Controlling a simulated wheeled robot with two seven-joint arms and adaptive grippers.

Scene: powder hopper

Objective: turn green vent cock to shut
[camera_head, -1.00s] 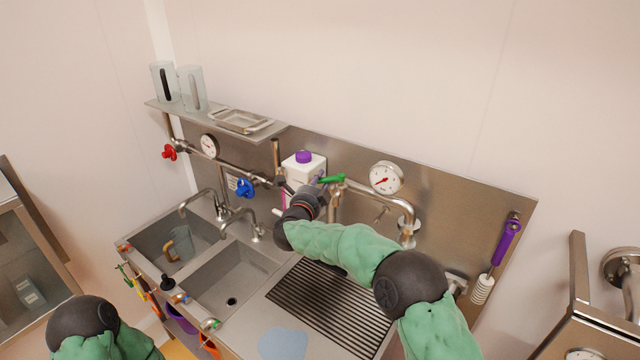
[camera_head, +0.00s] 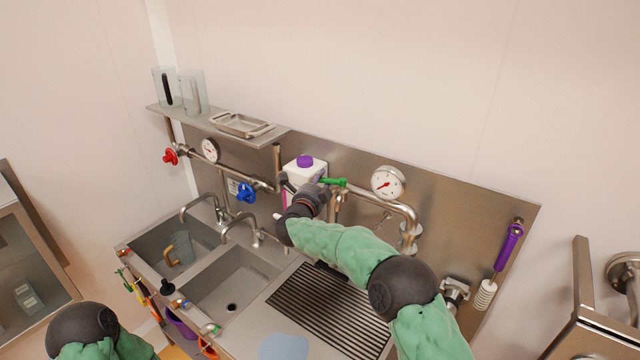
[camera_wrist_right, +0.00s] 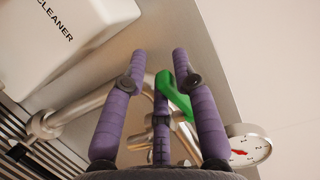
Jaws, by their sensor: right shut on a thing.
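The green vent cock (camera_head: 334,182) sits on the steel pipework at the back wall, left of the round gauge. Its handle looks roughly level in the head view. My right gripper (camera_head: 320,186) is at the handle, with its forearm partly covering the pipe below. In the right wrist view the green handle (camera_wrist_right: 174,95) lies between the purple fingers of my right gripper (camera_wrist_right: 160,62), which are shut on it. The handle is tilted there, and the valve body is partly hidden. My left gripper is outside the view; only part of my left arm shows.
A white bottle with a purple cap (camera_head: 305,168) stands close left of the right gripper. A gauge (camera_head: 388,182) is to its right. A blue valve (camera_head: 246,192) and red valve (camera_head: 170,156) are farther left. A purple-handled brush (camera_head: 508,245) hangs at right.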

